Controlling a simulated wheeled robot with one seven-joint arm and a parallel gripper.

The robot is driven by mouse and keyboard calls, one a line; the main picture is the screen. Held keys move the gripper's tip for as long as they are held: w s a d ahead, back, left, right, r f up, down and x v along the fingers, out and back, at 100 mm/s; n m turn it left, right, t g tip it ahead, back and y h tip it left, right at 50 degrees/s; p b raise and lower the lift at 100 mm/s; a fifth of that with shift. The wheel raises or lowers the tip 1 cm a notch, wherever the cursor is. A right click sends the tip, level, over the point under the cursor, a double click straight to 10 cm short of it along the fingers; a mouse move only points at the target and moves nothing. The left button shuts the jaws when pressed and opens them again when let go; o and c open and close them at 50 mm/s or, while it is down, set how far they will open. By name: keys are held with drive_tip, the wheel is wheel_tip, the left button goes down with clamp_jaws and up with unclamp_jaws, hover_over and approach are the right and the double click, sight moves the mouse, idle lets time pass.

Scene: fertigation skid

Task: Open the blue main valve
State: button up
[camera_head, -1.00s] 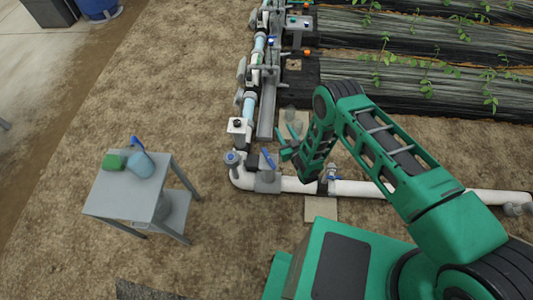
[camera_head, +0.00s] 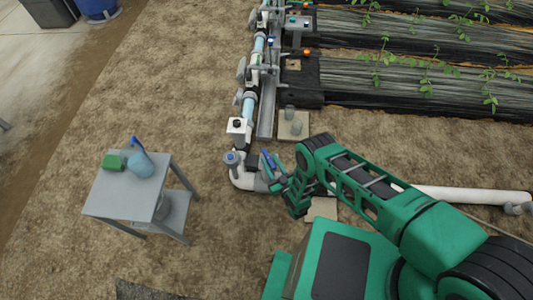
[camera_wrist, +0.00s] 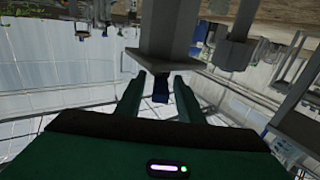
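The blue main valve's lever (camera_head: 267,159) rises from a grey valve body (camera_head: 261,185) on the white pipe near its corner. My gripper (camera_head: 271,168) is close beside it and partly covers it in the head view. In the wrist view, the blue lever (camera_wrist: 160,89) shows between the tips of my open gripper (camera_wrist: 161,80), below a grey block (camera_wrist: 165,35). Gaps show between the lever and both fingers. I cannot tell whether the lever lies fully between the fingers in depth.
A blue-topped fitting (camera_head: 231,158) stands just left on the pipe corner. Grey-white pipework (camera_head: 249,105) runs up the picture. A grey side table (camera_head: 118,195) with a blue spray bottle (camera_head: 141,162) and green sponge (camera_head: 113,161) stands left. Bare soil lies between.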

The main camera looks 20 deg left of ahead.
sight(266, 152)
drive_tip(key=shift+x, duration=2.7)
drive_tip(key=shift+c, duration=0.3)
clamp_jaws()
